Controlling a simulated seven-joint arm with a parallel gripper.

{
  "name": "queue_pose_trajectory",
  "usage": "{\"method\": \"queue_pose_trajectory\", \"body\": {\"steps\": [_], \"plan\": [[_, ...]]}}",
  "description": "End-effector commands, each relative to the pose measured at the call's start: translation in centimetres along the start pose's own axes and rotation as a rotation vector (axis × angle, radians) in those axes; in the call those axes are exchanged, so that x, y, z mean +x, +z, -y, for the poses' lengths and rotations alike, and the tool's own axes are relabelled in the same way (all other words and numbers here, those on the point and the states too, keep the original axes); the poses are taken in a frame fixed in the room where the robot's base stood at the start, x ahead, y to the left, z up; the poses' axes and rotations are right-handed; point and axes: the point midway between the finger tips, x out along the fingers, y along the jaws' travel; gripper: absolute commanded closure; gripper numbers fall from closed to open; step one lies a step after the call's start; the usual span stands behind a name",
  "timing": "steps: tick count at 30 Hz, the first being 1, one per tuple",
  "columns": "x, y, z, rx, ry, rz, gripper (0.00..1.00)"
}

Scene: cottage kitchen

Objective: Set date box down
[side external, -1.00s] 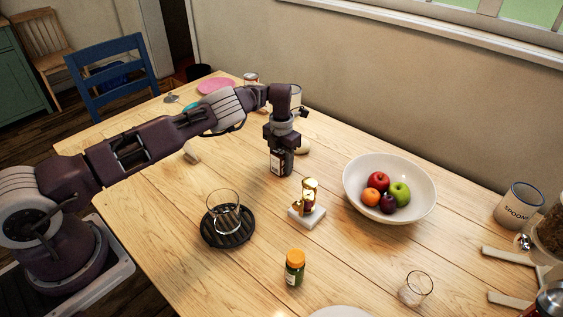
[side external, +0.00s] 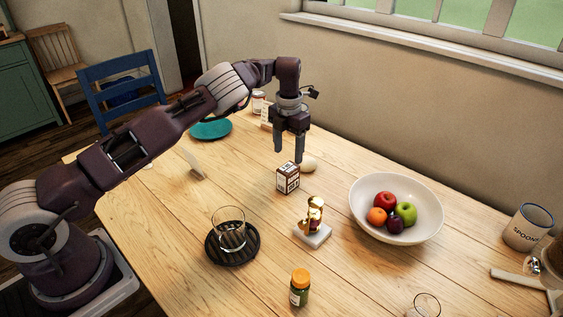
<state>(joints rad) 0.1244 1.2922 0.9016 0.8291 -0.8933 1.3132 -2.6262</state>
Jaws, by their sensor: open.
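The date box (side external: 288,179), a small dark brown carton with white labels, stands upright on the wooden table (side external: 250,186) near the middle. My gripper (side external: 288,157) is above and just behind the box, pointing down. Its two fingers are apart with nothing between them. The box is clear of the fingers and appears to rest on the tabletop.
A gold trophy on a white base (side external: 313,232) and a white fruit bowl (side external: 367,233) are right of the box. A glass (side external: 229,236) stands on a black trivet (side external: 213,256). A pale rounded object (side external: 309,164) lies behind the box. An orange-capped jar (side external: 299,293) is in front.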

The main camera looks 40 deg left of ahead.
Motion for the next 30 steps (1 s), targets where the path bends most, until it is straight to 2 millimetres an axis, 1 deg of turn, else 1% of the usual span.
{"method": "queue_pose_trajectory", "body": {"steps": [5,7,8,11,12,14,15,17,18,20,21,23,24,26,27,30], "plan": [[-0.3,0.0,0.0,0.000,0.000,0.000,0.38],[-1.4,0.0,-0.2,0.018,-0.007,0.012,0.38],[-2.4,0.0,-0.4,0.039,-0.013,0.024,0.38],[-8.6,-1.1,-1.2,0.197,-0.045,0.093,0.38],[-11.6,-2.2,-1.3,0.299,-0.060,0.128,0.38],[-16.0,-4.5,-1.0,0.487,-0.077,0.184,0.38],[-18.7,-6.5,-0.5,0.628,-0.081,0.222,0.38],[-22.3,-10.0,0.7,0.871,-0.072,0.281,0.38],[-24.5,-12.7,1.8,1.052,-0.053,0.320,0.38],[-27.1,-17.4,3.5,1.348,-0.001,0.373,0.38],[-28.3,-20.7,4.7,1.557,0.053,0.399,0.38],[-29.4,-25.9,6.4,1.880,0.161,0.415,0.38],[-29.4,-29.2,7.4,2.091,0.248,0.405,0.38],[-28.8,-33.6,8.3,2.381,0.387,0.356,0.38],[-28.1,-36.0,8.6,2.550,0.479,0.303,0.38],[-26.1,-40.1,8.8,2.858,0.656,0.147,0.38]]}}
